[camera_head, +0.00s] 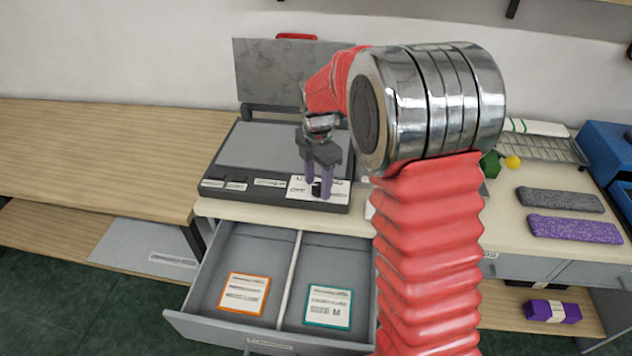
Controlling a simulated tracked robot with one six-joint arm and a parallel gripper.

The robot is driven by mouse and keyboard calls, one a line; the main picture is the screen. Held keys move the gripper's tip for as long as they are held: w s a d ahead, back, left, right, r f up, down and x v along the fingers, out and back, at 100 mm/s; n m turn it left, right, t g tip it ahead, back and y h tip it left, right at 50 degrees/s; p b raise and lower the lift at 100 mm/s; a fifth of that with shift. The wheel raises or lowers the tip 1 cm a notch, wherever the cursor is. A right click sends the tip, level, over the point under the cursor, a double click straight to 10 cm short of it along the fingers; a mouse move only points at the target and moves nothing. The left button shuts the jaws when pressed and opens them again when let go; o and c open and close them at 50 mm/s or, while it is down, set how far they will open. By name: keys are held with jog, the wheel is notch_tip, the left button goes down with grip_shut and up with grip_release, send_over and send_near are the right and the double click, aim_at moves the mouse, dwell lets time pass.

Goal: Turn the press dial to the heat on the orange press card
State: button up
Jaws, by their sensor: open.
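The press (270,149) stands on the bench with its grey lid (290,75) raised. The black press dial (317,189) sits on a white label panel (298,188) at the press's front right. My gripper (319,193) is open and points down at the dial, its purple-grey fingers on either side of it; I cannot tell whether they touch it. The dial's setting is too small to read. The orange press card (244,294) lies in the left compartment of the open drawer (297,239). Its print is too small to read.
A teal-edged card (328,306) lies in the drawer's right compartment. My arm hides part of the bench. On the right are a grey knitted piece (560,200), a purple one (574,230) and a wire rack (543,148). The wooden table (95,150) at left is clear.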

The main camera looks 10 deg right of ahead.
jog(key=c, duration=1)
jog(key=shift+w+a, duration=0.1)
jog(key=shift+a, duration=0.05)
jog(key=shift+c, duration=0.2)
jog(key=shift+m, duration=0.3)
jog(key=m, duration=0.5)
jog(key=shift+r, duration=0.1)
jog(key=m, duration=0.6)
jog(key=shift+w, duration=0.1)
